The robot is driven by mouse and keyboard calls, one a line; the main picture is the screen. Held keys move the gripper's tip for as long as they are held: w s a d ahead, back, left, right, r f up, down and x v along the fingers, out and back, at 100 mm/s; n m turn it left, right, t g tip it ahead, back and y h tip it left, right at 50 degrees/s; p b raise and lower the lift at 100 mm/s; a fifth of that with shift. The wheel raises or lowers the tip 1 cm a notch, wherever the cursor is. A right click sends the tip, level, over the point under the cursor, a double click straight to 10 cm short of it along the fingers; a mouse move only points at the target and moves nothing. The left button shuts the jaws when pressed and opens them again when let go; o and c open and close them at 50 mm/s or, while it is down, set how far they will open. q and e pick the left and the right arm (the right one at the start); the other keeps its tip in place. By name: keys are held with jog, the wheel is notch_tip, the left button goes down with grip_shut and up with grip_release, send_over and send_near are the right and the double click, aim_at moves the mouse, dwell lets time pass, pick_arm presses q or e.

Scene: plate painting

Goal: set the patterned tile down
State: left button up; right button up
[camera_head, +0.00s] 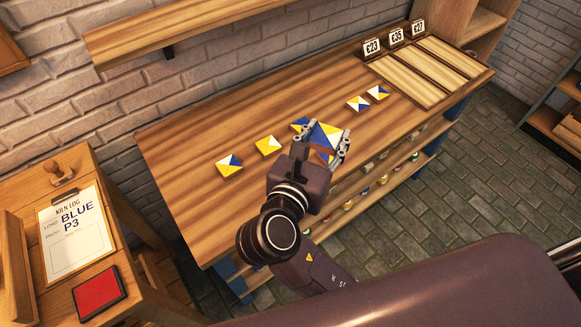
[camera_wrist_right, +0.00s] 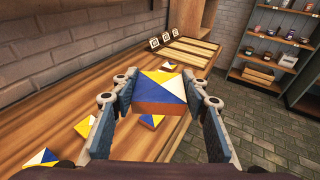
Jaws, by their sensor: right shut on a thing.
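My right gripper (camera_head: 322,148) is shut on a patterned tile (camera_head: 325,135) of blue, yellow and white triangles, above the wooden bench (camera_head: 200,190). In the right wrist view the same tile (camera_wrist_right: 160,90) sits between both fingers (camera_wrist_right: 160,100), its brown side edge facing me. Whether it touches the bench is not clear. Other patterned tiles lie in a row on the bench: one at the left (camera_head: 229,165), a yellow one (camera_head: 267,145), one partly hidden behind the gripper (camera_head: 299,124), and two at the right (camera_head: 358,103) (camera_head: 378,92). My left gripper is not in view.
Three slatted boards (camera_head: 425,72) with price cards (camera_head: 397,36) stand at the bench's far right end. A side cabinet at left holds a clipboard (camera_head: 75,233) reading BLUE P3, a red pad (camera_head: 100,293) and a stamp (camera_head: 58,171). The bench's left part is clear.

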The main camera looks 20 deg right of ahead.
jog(key=w+a+f+n+t+y, duration=0.1)
jog(key=w+a+n+y, duration=0.3)
jog(key=n+y, duration=0.7)
jog(key=shift+w+a+f+n+t+y, duration=0.3)
jog(key=shift+w+t+y, duration=0.75)
jog(key=shift+y, duration=1.25)
jog(key=shift+w+g, duration=0.2)
jog(key=shift+g, duration=0.05)
notch_tip(320, 180, down, 19)
jog(key=b, duration=0.4)
jog(key=shift+r, duration=0.15)
jog(key=shift+f, duration=0.4)
